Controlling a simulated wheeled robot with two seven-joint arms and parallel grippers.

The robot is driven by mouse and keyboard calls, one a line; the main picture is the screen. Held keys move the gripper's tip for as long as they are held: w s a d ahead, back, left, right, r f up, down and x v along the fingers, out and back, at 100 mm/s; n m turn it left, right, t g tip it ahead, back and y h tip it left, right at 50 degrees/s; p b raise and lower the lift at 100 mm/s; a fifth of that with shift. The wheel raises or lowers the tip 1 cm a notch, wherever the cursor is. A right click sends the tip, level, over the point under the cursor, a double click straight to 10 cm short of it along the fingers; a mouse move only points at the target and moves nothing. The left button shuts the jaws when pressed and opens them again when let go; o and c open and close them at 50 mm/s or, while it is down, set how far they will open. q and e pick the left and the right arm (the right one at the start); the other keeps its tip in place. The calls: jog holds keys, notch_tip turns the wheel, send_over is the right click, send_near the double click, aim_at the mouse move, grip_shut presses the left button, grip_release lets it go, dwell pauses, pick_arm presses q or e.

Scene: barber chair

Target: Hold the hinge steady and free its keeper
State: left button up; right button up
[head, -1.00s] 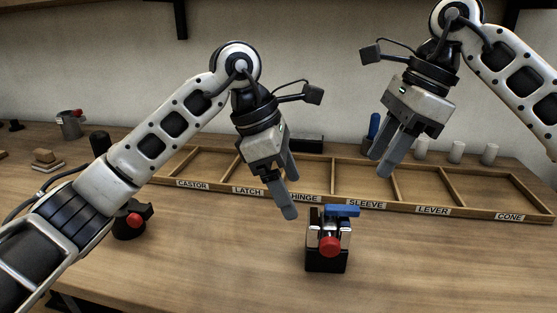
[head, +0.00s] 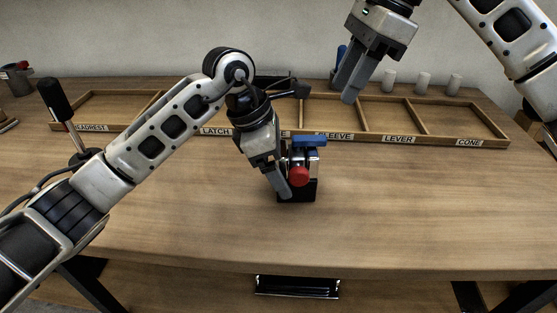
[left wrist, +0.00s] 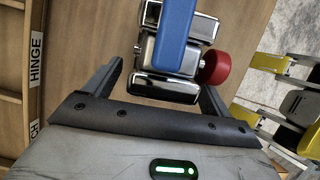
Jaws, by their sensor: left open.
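The hinge (head: 313,160) is a shiny metal block on a black base on the bench, with a blue bar (head: 310,141) across its top and a red knob (head: 299,176) on its front. I cannot tell which part is the keeper. My left gripper (head: 284,180) is low at the hinge's left side, and its far finger is hidden. In the left wrist view the open fingers (left wrist: 160,82) stand either side of the metal block (left wrist: 163,87), with gaps showing. My right gripper (head: 350,88) is raised behind and right of the hinge; its fingers overlap in view.
A wooden sorting tray (head: 440,142) with labelled compartments lies along the back of the bench. White cylinders (head: 422,82) stand behind it. A black-handled lever (head: 56,100) stands at the left. The bench front and right are clear.

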pick_arm(q)
jog(key=c, duration=1.5)
pick_arm(e)
jog(key=shift+o, duration=0.2)
jog(key=shift+f, duration=0.1)
